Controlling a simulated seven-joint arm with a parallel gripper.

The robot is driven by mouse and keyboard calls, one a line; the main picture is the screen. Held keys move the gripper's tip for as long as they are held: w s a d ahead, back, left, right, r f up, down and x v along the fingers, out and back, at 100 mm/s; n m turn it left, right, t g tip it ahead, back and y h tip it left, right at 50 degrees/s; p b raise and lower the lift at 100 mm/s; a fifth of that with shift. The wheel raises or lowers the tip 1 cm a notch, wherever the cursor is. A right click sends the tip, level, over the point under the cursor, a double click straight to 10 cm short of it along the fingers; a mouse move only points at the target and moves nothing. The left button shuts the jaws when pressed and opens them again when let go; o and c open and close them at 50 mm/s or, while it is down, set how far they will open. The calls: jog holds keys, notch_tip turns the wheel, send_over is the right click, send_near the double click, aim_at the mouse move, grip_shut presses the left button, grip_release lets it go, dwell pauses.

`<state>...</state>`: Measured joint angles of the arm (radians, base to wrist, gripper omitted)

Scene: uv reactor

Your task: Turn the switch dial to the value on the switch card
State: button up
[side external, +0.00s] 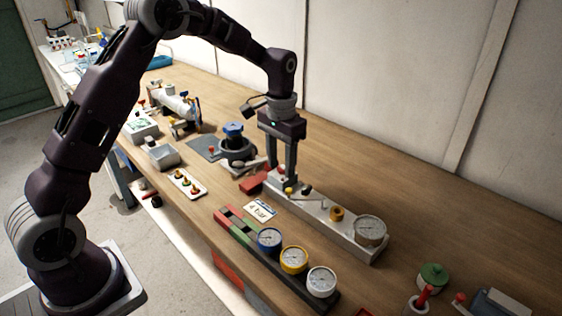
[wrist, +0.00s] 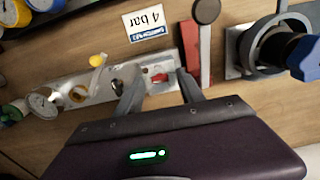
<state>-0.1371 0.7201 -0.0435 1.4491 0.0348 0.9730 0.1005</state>
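The switch card (side external: 259,211) lies flat on the bench and reads "4 bar"; it is upside down in the wrist view (wrist: 147,22). Beside it is a long pale panel (side external: 320,217) with a gauge (side external: 370,229), a brass-yellow fitting (side external: 337,213) and a yellow-tipped lever (wrist: 96,60). A small red knob (wrist: 160,78), which may be the switch dial, sits at the panel's end. My gripper (side external: 281,180) points down over that end. Its fingers are apart, one on each side of the red knob in the wrist view (wrist: 158,88). Contact and the dial's setting cannot be made out.
Blue (side external: 269,238), yellow (side external: 293,260) and white (side external: 321,281) gauges stand in front of the panel. A valve with a blue top (side external: 233,130) and a red bar (wrist: 190,48) are close to my gripper. The bench behind the panel is clear.

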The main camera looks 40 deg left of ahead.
aim_at(281, 167)
notch_tip(281, 167, up, 7)
jog(key=shift+r, duration=0.1)
dwell(0.3)
jog(key=s+d+r+t, duration=0.3)
jog(key=s+r, duration=0.8)
jog(key=s, duration=0.4)
jog(key=s+d+f+t, duration=0.2)
jog(key=s, duration=1.4)
jog(key=shift+s+f+t, duration=0.2)
jog(key=shift+f+t, duration=0.1)
jog(key=shift+f, duration=0.05)
